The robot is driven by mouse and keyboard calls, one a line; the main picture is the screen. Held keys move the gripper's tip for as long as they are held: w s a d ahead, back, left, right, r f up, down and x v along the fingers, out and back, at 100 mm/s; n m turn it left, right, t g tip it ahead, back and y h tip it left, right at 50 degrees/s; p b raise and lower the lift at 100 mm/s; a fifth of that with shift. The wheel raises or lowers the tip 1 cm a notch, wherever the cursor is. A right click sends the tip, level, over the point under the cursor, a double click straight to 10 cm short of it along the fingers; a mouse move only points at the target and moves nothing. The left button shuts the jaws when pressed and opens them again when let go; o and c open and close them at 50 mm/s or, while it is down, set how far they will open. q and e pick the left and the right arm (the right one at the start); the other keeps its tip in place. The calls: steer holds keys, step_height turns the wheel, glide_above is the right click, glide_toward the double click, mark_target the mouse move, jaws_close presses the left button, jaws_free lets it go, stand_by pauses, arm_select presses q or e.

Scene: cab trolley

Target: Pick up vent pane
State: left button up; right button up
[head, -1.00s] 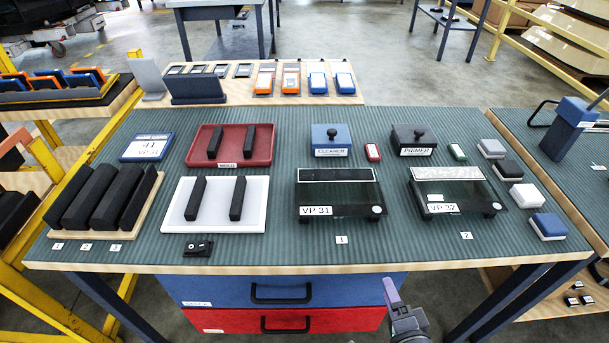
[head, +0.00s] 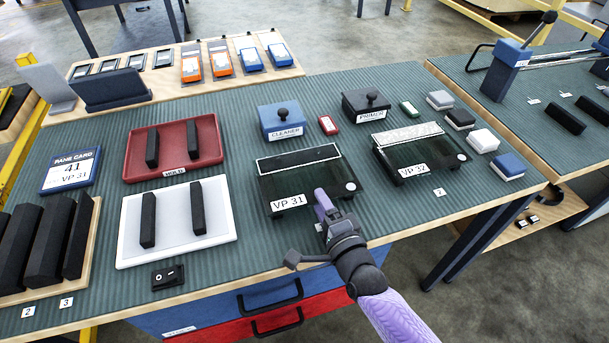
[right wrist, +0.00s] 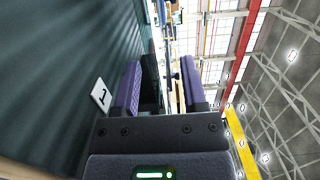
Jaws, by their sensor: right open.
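In the right wrist view, a dark shape (right wrist: 150,80) shows between the purple fingers (right wrist: 160,88). Contact cannot be told. My left gripper is out of view.
A pane card (head: 72,172) reads 41, VP 31. The red tray (head: 208,165) and white tray (head: 222,232) hold black bars to the left. The cleaner (head: 283,122) and primer (head: 366,106) boxes stand behind the panes. A small switch (head: 167,277) lies near the front edge.

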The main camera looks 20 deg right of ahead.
mark_target(311, 190)
steer(key=w, duration=0.1)
steer(key=w+b, duration=0.1)
steer(key=w, duration=0.1)
steer(key=w+f, duration=0.1)
steer(key=shift+w+a+b, duration=0.25)
steer(key=shift+a+b, duration=0.05)
steer(key=shift+a, duration=0.1)
steer(key=shift+r, duration=0.1)
jaws_close()
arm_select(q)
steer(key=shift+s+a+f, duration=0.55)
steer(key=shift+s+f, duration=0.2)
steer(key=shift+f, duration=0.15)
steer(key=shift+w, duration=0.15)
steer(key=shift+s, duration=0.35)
arm_select(e)
steer(key=shift+r, duration=0.1)
